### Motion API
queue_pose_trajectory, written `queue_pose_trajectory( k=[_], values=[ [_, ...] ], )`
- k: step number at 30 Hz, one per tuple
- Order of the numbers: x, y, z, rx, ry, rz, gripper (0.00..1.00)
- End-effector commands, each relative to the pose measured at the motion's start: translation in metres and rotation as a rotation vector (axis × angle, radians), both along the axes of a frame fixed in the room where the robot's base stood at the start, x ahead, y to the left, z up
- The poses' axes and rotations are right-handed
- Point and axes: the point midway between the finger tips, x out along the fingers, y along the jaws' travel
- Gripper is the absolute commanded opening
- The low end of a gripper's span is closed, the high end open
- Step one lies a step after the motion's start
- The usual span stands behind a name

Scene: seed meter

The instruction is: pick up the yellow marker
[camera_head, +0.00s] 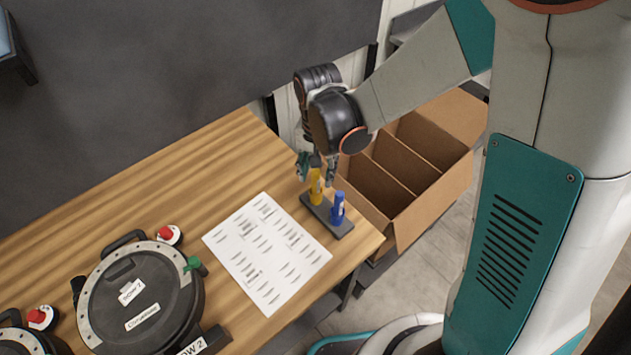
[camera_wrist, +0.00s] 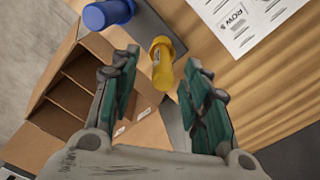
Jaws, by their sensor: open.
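The yellow marker (camera_head: 316,187) stands upright in a dark holder (camera_head: 334,226) near the table's right end. It also shows in the wrist view (camera_wrist: 162,66), between and slightly beyond the fingertips. My gripper (camera_head: 317,168) is above and around the marker's top in the head view, and it is open in the wrist view (camera_wrist: 158,75), with a gap on both sides of the marker. A blue marker (camera_head: 338,208) stands in the same holder beside the yellow one, and in the wrist view it is at the upper left (camera_wrist: 108,14).
A cardboard box (camera_head: 432,205) with dividers stands beyond the table's right edge. A printed sheet (camera_head: 266,252) lies left of the holder. A round black device (camera_head: 140,298) with red buttons nearby is at the lower left. The wooden table's (camera_head: 140,195) back area is clear.

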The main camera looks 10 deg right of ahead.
Motion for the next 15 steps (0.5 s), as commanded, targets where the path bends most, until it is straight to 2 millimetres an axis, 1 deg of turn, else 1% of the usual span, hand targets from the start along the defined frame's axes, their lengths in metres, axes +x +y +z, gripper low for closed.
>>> queue_pose_trajectory(
  k=[4,10,12,15],
  values=[
    [0.002,0.001,-0.014,0.000,0.000,0.000,0.43],
    [0.005,0.003,-0.043,0.000,0.000,-0.001,0.43],
    [0.004,0.003,-0.049,0.000,0.000,-0.001,0.43],
    [0.004,0.003,-0.051,0.000,0.000,-0.001,0.43]
  ],
)
